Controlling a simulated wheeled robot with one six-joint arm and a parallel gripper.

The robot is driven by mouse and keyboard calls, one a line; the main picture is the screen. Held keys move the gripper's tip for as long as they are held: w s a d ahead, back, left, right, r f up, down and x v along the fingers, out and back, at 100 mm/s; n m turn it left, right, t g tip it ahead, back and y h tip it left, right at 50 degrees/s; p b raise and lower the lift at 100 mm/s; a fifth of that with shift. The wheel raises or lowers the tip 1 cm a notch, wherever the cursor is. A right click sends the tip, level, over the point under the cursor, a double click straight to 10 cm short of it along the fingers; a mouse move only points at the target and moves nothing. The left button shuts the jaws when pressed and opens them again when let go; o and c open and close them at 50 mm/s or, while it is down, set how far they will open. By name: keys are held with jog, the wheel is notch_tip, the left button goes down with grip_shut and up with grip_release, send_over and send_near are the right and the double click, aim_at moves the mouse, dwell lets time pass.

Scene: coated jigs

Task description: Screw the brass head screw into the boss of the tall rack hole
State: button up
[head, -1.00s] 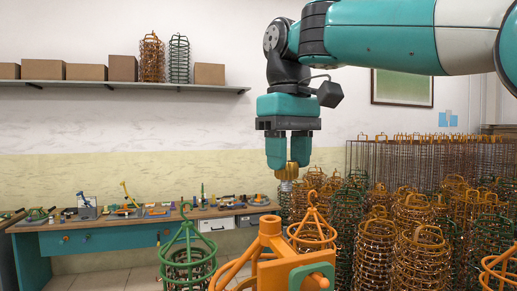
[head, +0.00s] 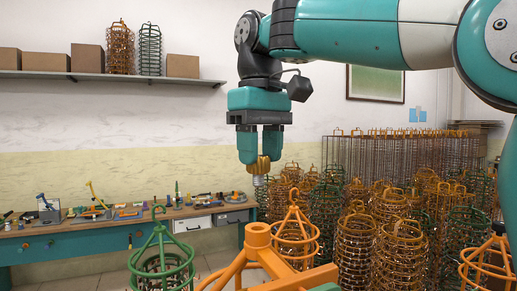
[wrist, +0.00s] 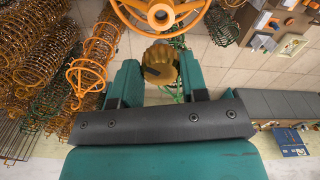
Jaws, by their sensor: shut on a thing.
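My gripper (head: 259,148) points down in the head view, its teal fingers shut on the brass head screw (head: 260,166). The screw's silvery threaded shank (head: 259,184) hangs below the head, upright. In the picture it lines up above the round orange boss (head: 257,232) of the tall rack, with a visible gap; the depth between them is unclear. In the wrist view the screw's brass head (wrist: 161,62) sits between the fingers, and the orange boss (wrist: 160,14) shows its dark hole at the top edge. The shank is hidden there.
Orange and green wire racks (head: 368,250) crowd the right side. A green rack (head: 162,262) stands at the front left. A workbench (head: 110,240) with small tools runs along the wall, below a shelf (head: 120,77) with boxes. Air around my gripper is clear.

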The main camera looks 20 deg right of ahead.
aim_at(259, 173)
jog(key=shift+f+b, duration=1.95)
jog(key=shift+f, duration=0.85)
jog(key=shift+p, duration=0.6)
jog(key=shift+f+b, duration=1.05)
jog(key=shift+f, duration=0.4)
jog(key=o, duration=1)
jog(key=shift+o, duration=0.2)
notch_tip(259, 173, up, 12)
jog(key=p, duration=0.5)
